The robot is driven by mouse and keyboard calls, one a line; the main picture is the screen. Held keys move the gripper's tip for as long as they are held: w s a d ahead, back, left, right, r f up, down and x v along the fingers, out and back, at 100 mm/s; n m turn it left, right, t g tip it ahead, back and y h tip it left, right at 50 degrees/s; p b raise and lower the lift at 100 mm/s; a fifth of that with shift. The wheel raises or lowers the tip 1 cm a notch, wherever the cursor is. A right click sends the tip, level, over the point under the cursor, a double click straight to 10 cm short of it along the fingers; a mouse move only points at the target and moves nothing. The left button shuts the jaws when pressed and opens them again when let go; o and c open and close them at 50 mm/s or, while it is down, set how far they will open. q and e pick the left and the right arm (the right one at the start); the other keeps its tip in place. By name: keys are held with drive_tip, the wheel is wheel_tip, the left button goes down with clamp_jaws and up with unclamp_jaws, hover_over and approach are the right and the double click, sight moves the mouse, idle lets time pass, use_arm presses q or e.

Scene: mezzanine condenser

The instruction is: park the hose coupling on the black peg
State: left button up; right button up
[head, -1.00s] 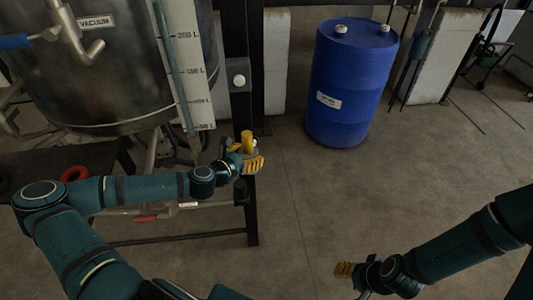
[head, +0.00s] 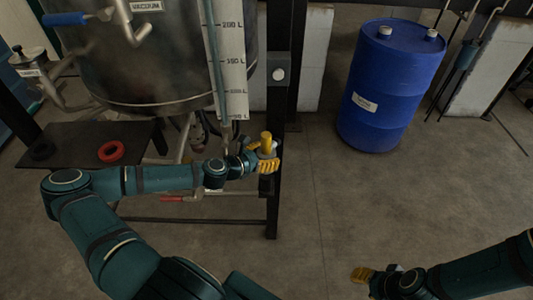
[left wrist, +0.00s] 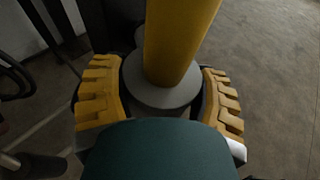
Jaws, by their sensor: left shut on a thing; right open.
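The hose coupling (head: 266,143), a yellow cylinder with a grey collar, stands upright in my left gripper (head: 264,160). In the left wrist view the yellow-padded fingers (left wrist: 160,98) are shut on either side of the coupling's grey collar (left wrist: 160,90). A short dark post, which looks like the black peg (head: 266,187), shows just below the gripper in the head view, in front of the frame leg. The gap between coupling and peg cannot be judged. My right gripper (head: 362,274) is open and empty at the lower right, over the floor.
A steel tank with a level scale (head: 228,65) stands behind my left arm, beside a black frame leg (head: 284,120). A dark shelf (head: 75,158) at left carries a red ring (head: 111,152) and a black ring (head: 42,150). A blue drum (head: 388,85) stands behind open floor.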

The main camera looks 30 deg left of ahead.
sight(263, 178)
use_arm(q)
wheel_tip(263, 178, down, 3)
drive_tip(key=shift+r+b, duration=0.1)
drive_tip(key=shift+b, duration=0.65)
drive_tip(key=shift+f+b, duration=0.7)
drive_tip(key=shift+f, duration=0.4)
drive_tip(key=shift+p, duration=0.5)
idle(0.4)
drive_tip(key=shift+f+b, duration=2.3)
drive_tip(key=shift+f, duration=1)
drive_tip(key=o, duration=1.4)
drive_tip(key=shift+s, duration=0.1)
drive_tip(key=v, duration=1.2)
